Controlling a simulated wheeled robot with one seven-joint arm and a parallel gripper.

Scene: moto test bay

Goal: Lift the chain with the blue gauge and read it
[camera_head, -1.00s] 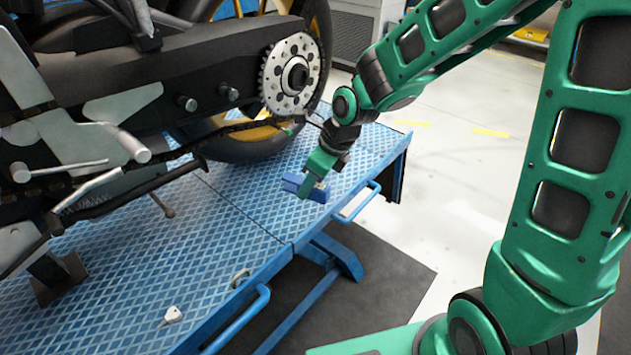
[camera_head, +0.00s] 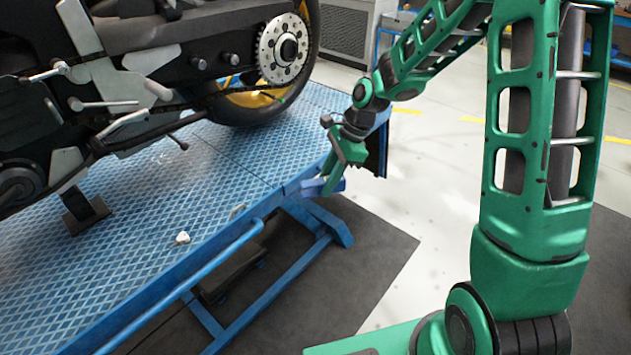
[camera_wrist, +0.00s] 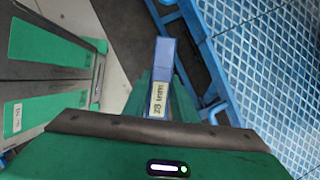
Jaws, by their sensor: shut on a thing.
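My gripper (camera_head: 335,181) is shut on the blue gauge (camera_head: 315,187), at the near edge of the blue lift table (camera_head: 170,190). The head view does not show whether the gauge touches the table. In the wrist view the gauge (camera_wrist: 164,60) is a blue block sticking out between the green fingers, with a pale label (camera_wrist: 158,100) whose print is too small to read surely. The chain (camera_head: 205,101) hangs under the motorcycle's swingarm and runs to the silver rear sprocket (camera_head: 283,50). The gauge is well apart from the chain.
The rear tyre (camera_head: 245,110) stands on the table behind the gripper. A small white part (camera_head: 182,238) lies on the table's near left. A blue rail (camera_head: 215,262) runs along the near edge. Open floor (camera_head: 450,175) lies to the right, with a dark mat (camera_head: 350,260) below.

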